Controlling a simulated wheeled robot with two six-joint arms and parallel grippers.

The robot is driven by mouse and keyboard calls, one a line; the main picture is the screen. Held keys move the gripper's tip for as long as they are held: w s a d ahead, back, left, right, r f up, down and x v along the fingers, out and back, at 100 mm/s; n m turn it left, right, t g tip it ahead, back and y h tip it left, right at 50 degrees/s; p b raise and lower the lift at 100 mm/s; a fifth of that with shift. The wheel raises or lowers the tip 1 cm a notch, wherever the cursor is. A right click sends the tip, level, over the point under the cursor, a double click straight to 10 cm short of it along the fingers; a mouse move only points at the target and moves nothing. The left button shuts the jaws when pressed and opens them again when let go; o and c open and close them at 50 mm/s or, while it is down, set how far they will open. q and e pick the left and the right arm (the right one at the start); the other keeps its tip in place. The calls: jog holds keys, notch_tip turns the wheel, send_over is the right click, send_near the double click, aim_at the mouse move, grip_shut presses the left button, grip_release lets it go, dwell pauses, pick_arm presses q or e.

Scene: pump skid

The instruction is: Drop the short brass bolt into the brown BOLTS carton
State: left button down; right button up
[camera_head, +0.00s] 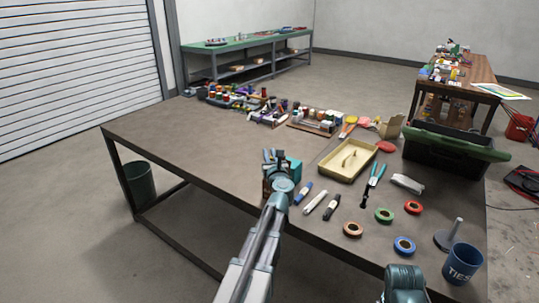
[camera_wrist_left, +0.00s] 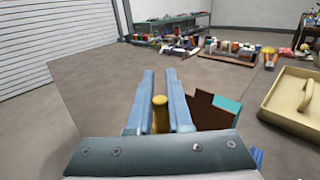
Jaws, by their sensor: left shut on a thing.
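My left gripper (camera_head: 273,156) is above the near-middle part of the table. In the wrist view its two blue fingers (camera_wrist_left: 160,85) are shut on the brass bolt (camera_wrist_left: 160,115), whose rounded end shows between them. The bolt is too small to make out in the head view. A brown carton (camera_wrist_left: 205,112) stands just right of the fingers in the wrist view. In the head view a small part of this carton (camera_head: 268,187) shows around my gripper, which covers most of it. No lettering on it is readable.
A teal box (camera_head: 293,168) stands against the carton's right. A tan tray (camera_head: 347,160), markers, pliers (camera_head: 373,180), tape rolls and a blue TIES cup (camera_head: 462,263) lie to the right. Bottles and spools (camera_head: 240,97) line the back. The table's left is clear.

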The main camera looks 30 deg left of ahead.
pick_arm(q)
jog(key=c, duration=0.8)
grip_release()
jog(key=shift+o, duration=0.2)
jog(key=v, duration=1.3)
jog(key=shift+s+d, duration=0.25)
jog(key=shift+d, duration=0.05)
